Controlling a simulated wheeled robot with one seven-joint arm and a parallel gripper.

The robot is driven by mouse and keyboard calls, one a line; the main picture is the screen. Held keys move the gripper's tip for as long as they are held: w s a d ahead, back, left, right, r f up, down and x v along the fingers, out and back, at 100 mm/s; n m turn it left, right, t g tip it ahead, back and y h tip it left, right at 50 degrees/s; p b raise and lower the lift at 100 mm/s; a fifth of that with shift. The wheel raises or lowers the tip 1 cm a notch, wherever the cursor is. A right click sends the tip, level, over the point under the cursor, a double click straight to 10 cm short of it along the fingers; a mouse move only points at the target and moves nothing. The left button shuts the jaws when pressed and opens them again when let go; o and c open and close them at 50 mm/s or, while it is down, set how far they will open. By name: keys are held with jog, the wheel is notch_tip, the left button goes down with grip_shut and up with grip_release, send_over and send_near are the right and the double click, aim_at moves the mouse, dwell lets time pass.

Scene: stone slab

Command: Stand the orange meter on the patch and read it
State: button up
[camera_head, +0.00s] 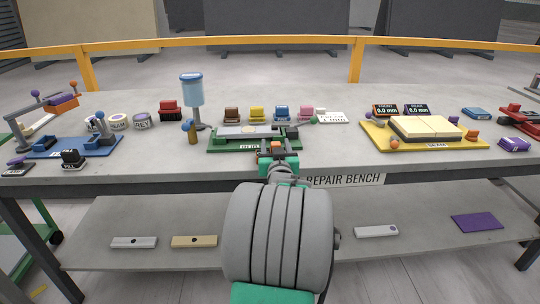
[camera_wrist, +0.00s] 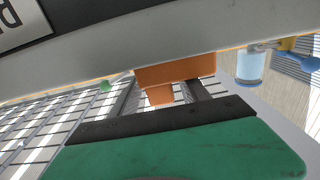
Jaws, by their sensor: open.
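An orange-framed display reading 0.0 mm (camera_head: 385,110) stands at the back right, beside a purple-framed one. A grey slab (camera_head: 228,133) lies on the green tray (camera_head: 213,145) at the bench middle; a paler patch (camera_head: 248,130) shows on its top. My gripper (camera_head: 275,150) is at the tray's front edge, with its fingers apart. An orange block (camera_wrist: 175,70) shows at the fingers in the wrist view, with a smaller orange part below it. I cannot tell whether the block is the orange meter's body, or whether the fingers touch it. My gripper hides part of the tray's front.
A blue-topped dispenser (camera_head: 192,90) stands behind the tray's left end. Several small coloured blocks line the back. A blue tray (camera_head: 75,147) is left, a yellow tray (camera_head: 380,138) right. Bare bench (camera_head: 335,150) lies between the green and yellow trays.

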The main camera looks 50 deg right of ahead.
jog(key=shift+x, duration=1)
grip_shut()
